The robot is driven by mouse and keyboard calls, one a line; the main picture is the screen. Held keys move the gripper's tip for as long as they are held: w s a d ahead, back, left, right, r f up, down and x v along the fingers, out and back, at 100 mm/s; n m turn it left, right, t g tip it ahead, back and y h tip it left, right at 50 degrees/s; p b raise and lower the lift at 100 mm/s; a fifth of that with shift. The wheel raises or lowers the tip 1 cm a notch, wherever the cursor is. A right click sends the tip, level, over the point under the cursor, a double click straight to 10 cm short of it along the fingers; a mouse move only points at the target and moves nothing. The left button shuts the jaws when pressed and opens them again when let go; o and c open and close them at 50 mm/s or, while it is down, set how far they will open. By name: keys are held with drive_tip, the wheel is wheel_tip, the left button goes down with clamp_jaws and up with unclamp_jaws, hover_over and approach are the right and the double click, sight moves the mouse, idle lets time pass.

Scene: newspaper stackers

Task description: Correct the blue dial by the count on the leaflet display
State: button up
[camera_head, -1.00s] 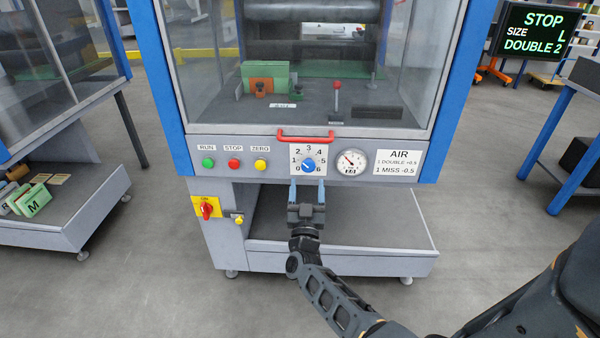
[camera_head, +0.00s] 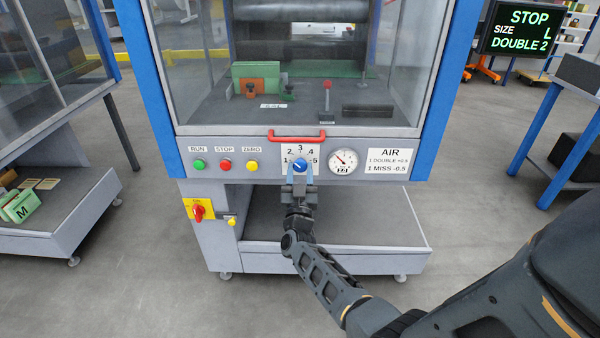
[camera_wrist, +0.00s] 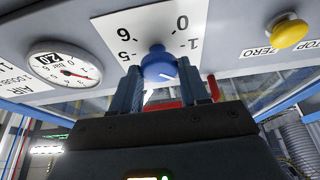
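The blue dial (camera_head: 299,165) sits on a white numbered plate (camera_head: 300,151) on the machine's front panel. My gripper (camera_head: 297,178) is right at the dial from below, fingers open to either side of it. In the wrist view the dial (camera_wrist: 158,66) shows between the two blue fingertips (camera_wrist: 166,90); I cannot tell whether they touch it. Its white pointer mark is partly hidden, so the setting is unclear. The display (camera_head: 523,30) reads STOP, SIZE L, DOUBLE 2. The AIR label (camera_head: 393,161) reads 1 DOUBLE +0.5, 1 MISS -0.5.
A red handle (camera_head: 297,136) is just above the dial plate. A round gauge (camera_head: 343,161) is to the right. Green (camera_head: 200,165), red (camera_head: 226,165) and yellow (camera_head: 252,165) buttons are to the left. A red rotary switch (camera_head: 199,211) is lower left.

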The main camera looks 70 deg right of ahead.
drive_tip(key=c, duration=0.5)
drive_tip(key=shift+m+g, duration=0.4)
drive_tip(key=shift+m, duration=0.2)
drive_tip(key=m+g+b, duration=0.1)
drive_tip(key=m+g, duration=0.1)
drive_tip(key=m, duration=0.2)
drive_tip(key=shift+w+a+h, duration=0.1)
drive_tip(key=shift+h, duration=0.3)
drive_tip(key=m+g, duration=0.1)
drive_tip(key=m, duration=0.2)
drive_tip(key=m+g, duration=0.2)
drive_tip(key=m, duration=0.1)
drive_tip(key=shift+m, duration=0.4)
drive_tip(key=shift+m+g, duration=0.3)
drive_tip(key=shift+g, duration=0.1)
drive_tip(key=o, duration=1)
